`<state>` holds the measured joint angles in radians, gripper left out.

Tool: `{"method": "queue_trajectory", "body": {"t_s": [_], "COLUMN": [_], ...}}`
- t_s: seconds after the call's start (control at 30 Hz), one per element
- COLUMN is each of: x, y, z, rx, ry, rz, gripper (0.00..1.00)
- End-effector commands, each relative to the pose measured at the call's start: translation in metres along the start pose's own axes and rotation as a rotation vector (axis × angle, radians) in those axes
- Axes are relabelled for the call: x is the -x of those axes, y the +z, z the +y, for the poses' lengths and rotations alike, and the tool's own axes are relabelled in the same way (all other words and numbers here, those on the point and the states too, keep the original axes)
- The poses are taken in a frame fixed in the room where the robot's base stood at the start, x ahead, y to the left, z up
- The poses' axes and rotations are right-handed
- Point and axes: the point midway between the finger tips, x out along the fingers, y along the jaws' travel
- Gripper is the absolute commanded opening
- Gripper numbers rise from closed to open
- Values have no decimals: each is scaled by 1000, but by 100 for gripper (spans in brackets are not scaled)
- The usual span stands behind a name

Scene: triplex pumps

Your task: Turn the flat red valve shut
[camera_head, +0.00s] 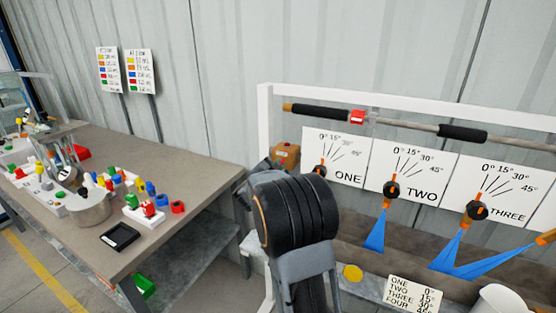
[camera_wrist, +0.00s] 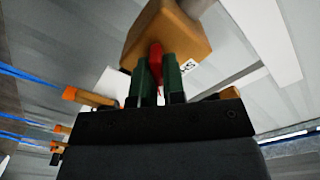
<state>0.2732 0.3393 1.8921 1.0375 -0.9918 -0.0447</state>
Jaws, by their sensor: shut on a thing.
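The flat red valve (camera_wrist: 156,55) shows as a narrow red strip under an orange-brown box (camera_wrist: 168,32) in the wrist view. My gripper (camera_wrist: 157,78) has its two dark green fingers on either side of the red valve and is shut on it. Most of the valve is hidden between the fingers, so its angle is hard to tell. In the head view the orange-brown box (camera_head: 285,155) stands at the left end of the white frame. My black arm link hides my gripper there.
A padded bar (camera_head: 400,124) runs above. A workbench (camera_head: 170,170) with coloured parts and a metal pot (camera_head: 91,208) stands at left.

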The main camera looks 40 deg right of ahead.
Motion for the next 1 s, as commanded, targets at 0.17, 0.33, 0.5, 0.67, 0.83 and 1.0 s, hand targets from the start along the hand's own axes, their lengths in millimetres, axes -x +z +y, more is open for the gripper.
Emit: {"method": "queue_trajectory", "body": {"t_s": [0.17,0.33,0.5,0.67,0.83,1.0], "x": [0,0,0,0,0,0], "y": [-3,-2,-2,-1,0,0], "z": [-2,-2,-2,-1,0,0], "rx": [171,325,463,566,646,695], "ry": [1,1,1,0,1,1], "rz": [-2,-3,-3,-3,-2,-2], "gripper": [0,0,0,0,0,0]}}
